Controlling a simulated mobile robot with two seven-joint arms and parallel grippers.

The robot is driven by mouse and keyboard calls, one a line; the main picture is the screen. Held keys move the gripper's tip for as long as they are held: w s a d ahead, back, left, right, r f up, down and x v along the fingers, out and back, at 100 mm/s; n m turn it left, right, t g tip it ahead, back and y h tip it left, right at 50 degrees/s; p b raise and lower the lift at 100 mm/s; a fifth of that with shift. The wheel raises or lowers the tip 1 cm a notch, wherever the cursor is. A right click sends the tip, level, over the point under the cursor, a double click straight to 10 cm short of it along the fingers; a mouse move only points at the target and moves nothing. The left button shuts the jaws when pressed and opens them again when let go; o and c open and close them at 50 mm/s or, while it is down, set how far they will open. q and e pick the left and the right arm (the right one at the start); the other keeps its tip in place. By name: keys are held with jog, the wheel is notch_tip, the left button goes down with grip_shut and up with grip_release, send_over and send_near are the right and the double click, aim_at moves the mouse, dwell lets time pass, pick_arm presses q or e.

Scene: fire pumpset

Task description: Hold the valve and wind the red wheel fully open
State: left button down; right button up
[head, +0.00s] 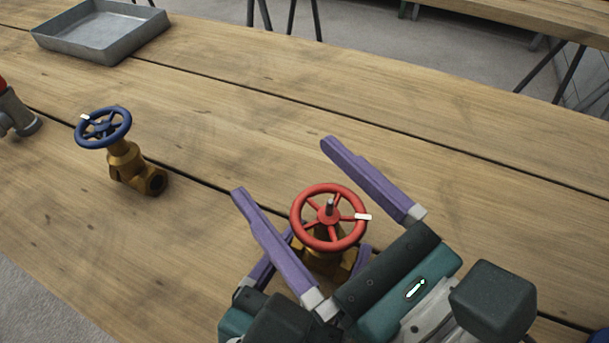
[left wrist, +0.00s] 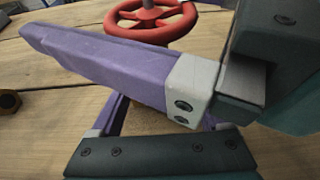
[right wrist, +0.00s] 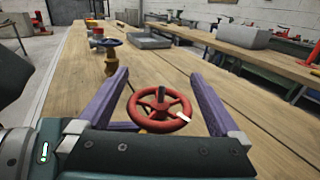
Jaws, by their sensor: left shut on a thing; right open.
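The valve with the red wheel (head: 328,246) stands on the wooden table, its brass body (head: 322,262) mostly hidden below the wheel. The wheel has a white mark on its rim, at the right in the head view. My left gripper (head: 318,258) is low at the valve body, shut on it; a purple finger shows large below the red wheel (left wrist: 150,38) in the left wrist view. My right gripper (head: 283,168) is open, with one purple finger on each side of the wheel. The wheel also shows between those fingers in the right wrist view (right wrist: 159,122); finger contact cannot be told.
A brass valve with a blue wheel (head: 124,158) stands to the left. A grey valve with a red top (head: 18,115) is at the far left edge. A grey metal tray (head: 104,62) lies at the back left.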

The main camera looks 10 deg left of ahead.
jog(key=c, duration=1.3)
jog(key=shift+s+n+g+y, duration=0.1)
jog(key=shift+n+g+y, duration=0.3)
jog(key=shift+g+y, duration=0.1)
jog(key=n+g+y, duration=0.2)
jog(key=g, duration=0.1)
jog(key=shift+s+a, duration=0.2)
jog(key=shift+a, duration=0.05)
jog(key=shift+s+a+n+g+y, duration=0.1)
jog(key=shift+s+n+g+y, duration=0.1)
jog(key=shift+n+g+y, duration=0.55)
jog(key=shift+s+a+n+g+y, duration=0.1)
jog(key=shift+s+n+g+y, duration=0.2)
jog(key=shift+n+g, duration=0.85)
jog(key=shift+g, duration=0.4)
jog(key=o, duration=1.3)
